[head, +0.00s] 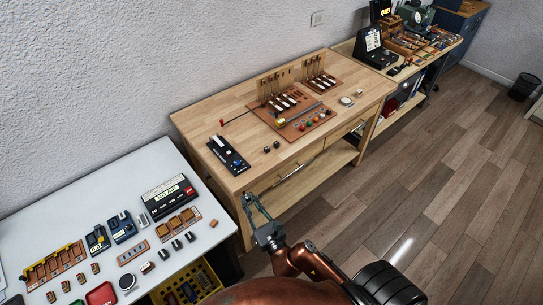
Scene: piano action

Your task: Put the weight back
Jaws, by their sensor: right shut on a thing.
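My right gripper (256,211) is in front of the wooden workbench's left front corner, below the level of its top. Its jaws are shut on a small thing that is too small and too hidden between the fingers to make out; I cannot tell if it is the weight. Two small dark pieces (271,147) stand on the workbench (208,115), right of a black device (228,153). A reddish-brown board (300,122) with piano-action parts, coloured round pieces and a metal bar lies behind them. My left gripper is not in view.
A white table (215,228) at the left holds a dark "NO AIR" box (168,196), wooden trays (178,224), small devices and several small grey pieces. A yellow crate (190,286) is below it. Another bench (402,75) stands at the back. The floor (440,200) at the right is clear.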

